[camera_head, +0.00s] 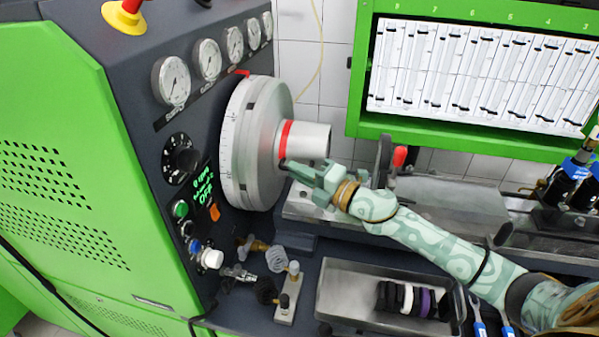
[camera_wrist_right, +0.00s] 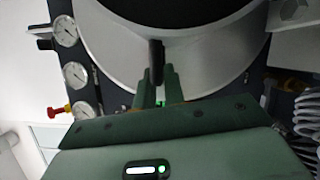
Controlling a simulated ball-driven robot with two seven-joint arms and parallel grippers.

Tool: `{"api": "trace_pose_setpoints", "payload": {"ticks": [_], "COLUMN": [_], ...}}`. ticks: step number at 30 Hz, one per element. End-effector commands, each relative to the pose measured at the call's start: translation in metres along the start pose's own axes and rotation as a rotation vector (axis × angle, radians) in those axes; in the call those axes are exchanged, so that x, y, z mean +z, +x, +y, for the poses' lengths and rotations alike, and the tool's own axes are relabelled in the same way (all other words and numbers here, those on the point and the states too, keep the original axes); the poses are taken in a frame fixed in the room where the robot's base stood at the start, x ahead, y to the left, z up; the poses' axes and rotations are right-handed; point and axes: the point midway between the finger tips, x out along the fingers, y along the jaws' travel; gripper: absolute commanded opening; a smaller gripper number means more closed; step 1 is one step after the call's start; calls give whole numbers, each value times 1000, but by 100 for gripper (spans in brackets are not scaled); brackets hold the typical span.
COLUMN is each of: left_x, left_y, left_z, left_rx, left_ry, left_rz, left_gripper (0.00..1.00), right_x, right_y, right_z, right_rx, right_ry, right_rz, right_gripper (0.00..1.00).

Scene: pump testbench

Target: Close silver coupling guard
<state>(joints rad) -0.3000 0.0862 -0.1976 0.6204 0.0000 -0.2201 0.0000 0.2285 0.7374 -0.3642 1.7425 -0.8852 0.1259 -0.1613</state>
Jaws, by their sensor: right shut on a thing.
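The silver coupling guard (camera_head: 312,140) is a rounded metal cover at the front of the large graduated disc (camera_head: 238,140), with a red band at its disc side. In the right wrist view, a broad curved silver surface (camera_wrist_right: 110,57), seemingly the guard, fills the top, with a black handle (camera_wrist_right: 156,58) standing out from it. My right gripper (camera_head: 292,166) is at the lower edge of the guard. In the wrist view its two fingers (camera_wrist_right: 158,88) are shut on the black handle. The guard's far side is hidden. My left gripper is not in view.
Gauges (camera_head: 171,80) and knobs line the dark panel left of the disc. A metal tray (camera_head: 345,310) with several rings lies below my right arm. A green-framed rack of tubes (camera_head: 480,75) is behind.

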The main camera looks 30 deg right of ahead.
Motion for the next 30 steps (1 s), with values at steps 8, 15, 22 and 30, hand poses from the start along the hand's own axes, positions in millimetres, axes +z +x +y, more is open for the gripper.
{"api": "trace_pose_setpoints", "payload": {"ticks": [8,15,22,30], "left_x": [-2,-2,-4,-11], "left_y": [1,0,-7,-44], "left_z": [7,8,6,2], "left_rx": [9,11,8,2], "left_ry": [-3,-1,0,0], "left_rz": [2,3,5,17], "left_gripper": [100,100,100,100], "right_x": [1,0,2,-12], "right_y": [-2,-1,-1,-16], "right_z": [-8,-6,8,73], "right_rx": [-16,-10,-8,-9], "right_ry": [1,2,-1,-3], "right_rz": [-4,-2,0,2], "right_gripper": [33,33,33,33]}}
